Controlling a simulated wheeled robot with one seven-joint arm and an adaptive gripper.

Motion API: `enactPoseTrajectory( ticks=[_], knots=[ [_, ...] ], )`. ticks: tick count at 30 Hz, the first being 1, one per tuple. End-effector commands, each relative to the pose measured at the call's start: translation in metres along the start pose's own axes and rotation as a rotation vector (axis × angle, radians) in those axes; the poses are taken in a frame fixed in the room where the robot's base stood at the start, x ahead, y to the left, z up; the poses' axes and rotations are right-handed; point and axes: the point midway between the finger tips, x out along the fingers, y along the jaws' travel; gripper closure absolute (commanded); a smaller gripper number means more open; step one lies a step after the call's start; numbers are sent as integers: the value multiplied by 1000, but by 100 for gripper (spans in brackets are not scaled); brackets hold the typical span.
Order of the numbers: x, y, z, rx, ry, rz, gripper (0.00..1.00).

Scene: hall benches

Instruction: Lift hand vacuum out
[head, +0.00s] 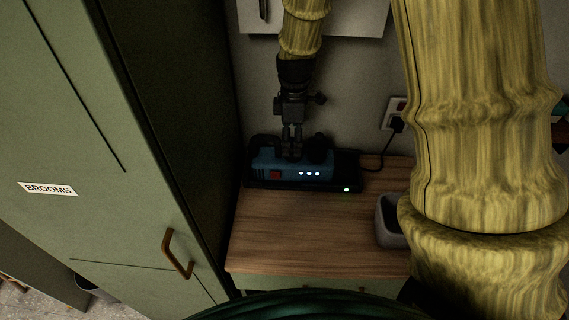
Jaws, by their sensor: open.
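The hand vacuum (262,161) is a blue body with dark ends, a red button and a row of small lights. It sits on a black charging base (337,186) with a green light, at the back of a wooden bench top. My gripper (291,150) points down over the middle of the vacuum, its fingers at the vacuum's top. It is open. The fingertips are dark and small, and I cannot tell whether they touch the vacuum or straddle a handle.
A tall green cabinet (115,190) labelled BROOMS stands close on the left. A grey container (388,224) is at the bench's right. A black cord (385,151) runs from the base to a wall socket (394,112). The bench top (300,235) in front is clear.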

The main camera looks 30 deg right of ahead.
Motion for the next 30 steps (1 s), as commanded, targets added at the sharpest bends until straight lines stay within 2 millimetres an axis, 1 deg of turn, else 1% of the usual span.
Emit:
enactPoseTrajectory(
  ticks=[3,6,20,30],
  knots=[
    [4,10,8,26,-17,12,0],
    [8,13,11,36,-22,15,0],
    [36,13,13,37,-22,13,0],
    [70,13,14,39,-21,13,0]
  ],
)
